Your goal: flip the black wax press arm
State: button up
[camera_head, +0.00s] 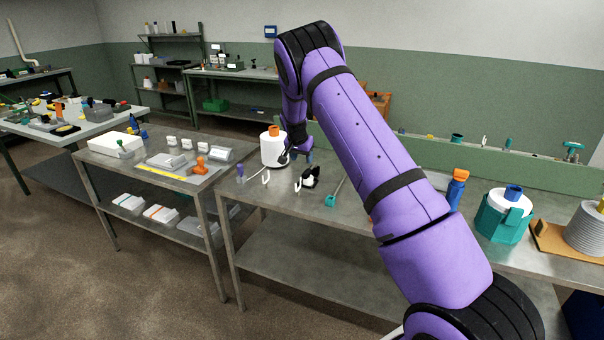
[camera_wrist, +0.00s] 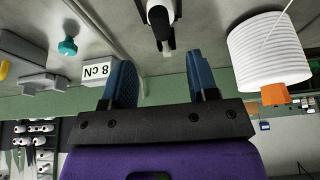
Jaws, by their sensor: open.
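The wax press (camera_head: 308,180) is a small black-and-white device on the middle metal table, just below and to the right of my gripper in the head view. Its black arm (camera_wrist: 161,24) shows at the top of the wrist view, with a white part at its upper end. My gripper (camera_wrist: 158,68) is open, with two blue fingers apart and nothing between them. The black arm lies beyond the fingertips, roughly in line with the gap, and appears apart from them. In the head view my gripper (camera_head: 298,157) hangs above the table, between the white yarn cone and the press.
The white yarn cone (camera_head: 270,153) with an orange top stands close to my gripper; it also shows in the wrist view (camera_wrist: 268,52). A teal-ended rod (camera_head: 331,200) lies right of the press. The table front is clear.

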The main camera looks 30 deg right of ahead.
aim_at(306, 172)
jog(key=x, duration=1)
grip_shut()
